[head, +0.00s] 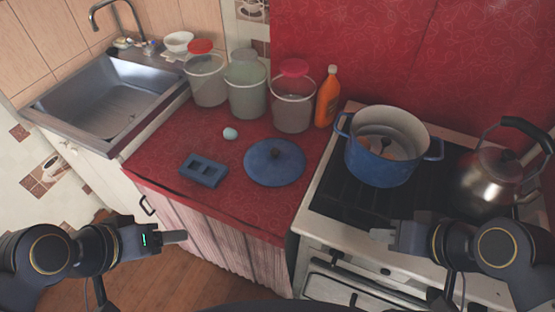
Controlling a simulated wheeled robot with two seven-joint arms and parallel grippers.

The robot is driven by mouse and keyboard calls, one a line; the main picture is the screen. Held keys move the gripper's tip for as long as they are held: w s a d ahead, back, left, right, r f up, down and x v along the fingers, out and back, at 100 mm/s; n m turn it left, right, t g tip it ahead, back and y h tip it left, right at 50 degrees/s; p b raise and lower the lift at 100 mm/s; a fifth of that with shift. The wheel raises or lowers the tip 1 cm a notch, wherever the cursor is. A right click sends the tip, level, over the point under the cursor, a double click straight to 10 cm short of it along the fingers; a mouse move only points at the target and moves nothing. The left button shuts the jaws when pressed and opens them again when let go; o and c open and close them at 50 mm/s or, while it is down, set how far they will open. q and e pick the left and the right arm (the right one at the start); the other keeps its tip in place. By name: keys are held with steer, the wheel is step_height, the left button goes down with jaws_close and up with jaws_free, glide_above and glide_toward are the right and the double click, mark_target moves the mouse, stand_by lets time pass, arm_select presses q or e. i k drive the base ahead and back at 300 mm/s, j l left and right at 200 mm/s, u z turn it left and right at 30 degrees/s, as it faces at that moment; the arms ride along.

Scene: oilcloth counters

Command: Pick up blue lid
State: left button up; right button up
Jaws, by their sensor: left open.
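The blue lid (268,170) is a round blue disc with a dark knob in its middle. It lies flat on the red counter, left of the stove. My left gripper (183,237) is in front of the counter, lower left of the lid and apart from it. It is open, with nothing seen in it. My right gripper (378,233) is over the front of the stove, to the right of the lid. Its fingers show edge-on, and I cannot tell whether they are open.
A blue pot (383,160) stands on the stove, with a kettle (490,180) to its right. A blue block with slots (204,170) and a pale egg-like object (230,133) lie left of the lid. Clear buckets (247,95) and an orange bottle (327,100) stand behind it.

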mark_target(272, 162)
steer(key=i+j+z, duration=0.2)
steer(key=j, duration=0.35)
steer(key=i+j+z, duration=0.15)
steer(key=j, duration=0.4)
steer(key=j+z, duration=0.2)
steer(key=j, duration=0.35)
steer(key=i+j+z, duration=0.2)
steer(key=j, duration=0.4)
steer(key=k, duration=0.1)
